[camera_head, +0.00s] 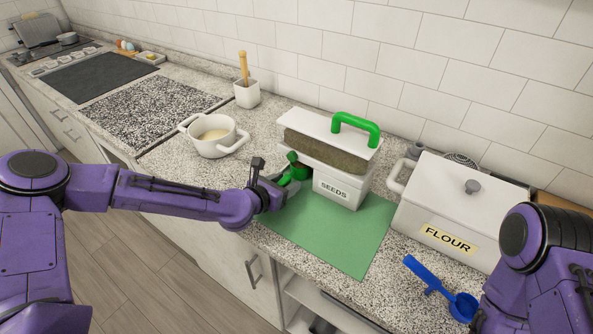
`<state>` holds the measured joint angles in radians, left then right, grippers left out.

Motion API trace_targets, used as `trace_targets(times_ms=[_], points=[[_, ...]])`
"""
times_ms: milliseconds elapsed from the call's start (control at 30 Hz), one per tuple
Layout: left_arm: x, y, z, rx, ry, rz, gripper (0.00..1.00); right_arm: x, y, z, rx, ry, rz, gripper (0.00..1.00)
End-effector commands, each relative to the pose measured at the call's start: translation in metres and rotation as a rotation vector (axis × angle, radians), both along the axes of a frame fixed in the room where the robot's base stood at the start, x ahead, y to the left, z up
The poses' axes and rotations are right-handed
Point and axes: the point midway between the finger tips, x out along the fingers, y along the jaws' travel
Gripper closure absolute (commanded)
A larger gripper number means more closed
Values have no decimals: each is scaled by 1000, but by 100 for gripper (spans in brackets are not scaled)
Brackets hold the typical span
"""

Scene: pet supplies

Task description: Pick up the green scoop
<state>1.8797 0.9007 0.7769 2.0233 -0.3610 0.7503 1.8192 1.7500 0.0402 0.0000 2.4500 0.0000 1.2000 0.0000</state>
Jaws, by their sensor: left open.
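The green scoop (297,168) is at the left side of the white seeds box (341,187), small and partly hidden by my gripper. My left gripper (284,179) is open at the scoop, its fingers close beside or around it; I cannot tell if they touch it. The box has a "SEEDS" label, a see-through band with seeds, and a lid with a green handle (357,128). It stands on a green mat (340,240). My right arm shows at the right edge, but its gripper is out of view.
A blue scoop (428,277) lies at the front right, before a white flour box (437,210). A white pot (213,137) and a white holder with a wooden handle (246,94) stand to the left. The mat's front is clear. The tiled wall is behind.

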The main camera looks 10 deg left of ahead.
Motion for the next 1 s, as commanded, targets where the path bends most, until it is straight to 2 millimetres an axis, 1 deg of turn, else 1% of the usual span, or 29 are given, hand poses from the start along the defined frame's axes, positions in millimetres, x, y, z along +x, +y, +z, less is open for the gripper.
trace_targets(times_ms=[33, 67, 100, 200, 567, 833, 900, 1000], points=[[0, 0, 0, 0, 0, 1, 47, 0, 0, 0, 0, 0, 0, 41], [0, 0, 0, 0, 0, 1, 57, 0, 0, 0, 0, 0, 0, 41], [0, 0, 0, 0, 0, 1, 70, 0, 0, 0, 0, 0, 0, 41], [0, 1, 0, 0, 0, 1, 100, 0, 0, 0, 0, 0, 0, 41], [0, 1, 2, 1, 0, 2, 100, 0, 0, 1, 0, 0, 0, 41], [1, -2, 19, -1, -1, -3, 100, 0, 0, 10, 0, 0, 0, 41], [-1, -2, 15, 0, 0, -6, 100, 0, 0, 5, 0, 0, 0, 41], [-3, -1, 15, 1, 0, -11, 100, 0, 0, 4, 0, 0, 0, 41]])
